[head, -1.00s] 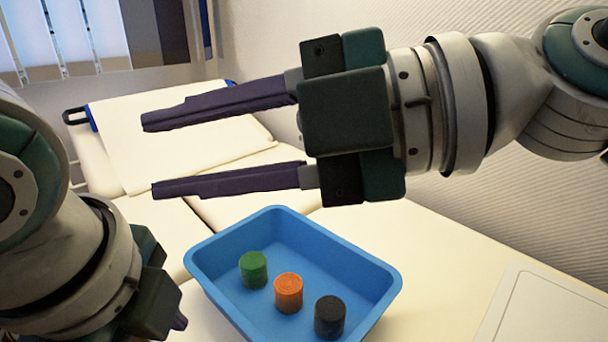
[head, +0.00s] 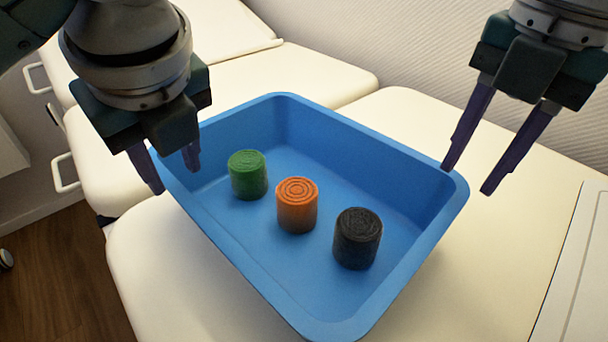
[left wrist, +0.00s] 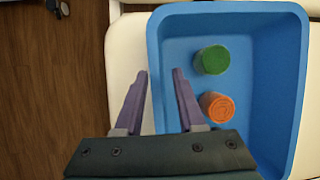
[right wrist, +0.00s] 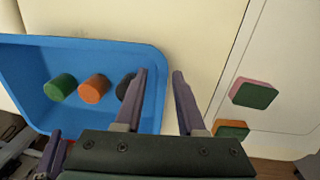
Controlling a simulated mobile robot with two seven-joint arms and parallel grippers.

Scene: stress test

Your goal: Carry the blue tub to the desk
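The blue tub (head: 400,150) sits on a cream padded couch and holds a green cylinder (head: 248,175), an orange cylinder (head: 297,205) and a black cylinder (head: 357,239). My left gripper (head: 174,180) is open at the tub's left rim; in the left wrist view its fingers (left wrist: 160,72) lie on either side of that rim. My right gripper (head: 466,180) is open at the tub's right corner; in the right wrist view its fingers (right wrist: 160,72) lie on either side of the right rim. I cannot tell whether either touches the tub.
The cream couch (head: 190,285) extends behind and to the right of the tub. A pale flat panel (head: 580,290) lies at the right; the right wrist view shows a pink-and-green block (right wrist: 254,93) and an orange-and-green block (right wrist: 232,130) there. Wooden floor (head: 55,285) shows at lower left.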

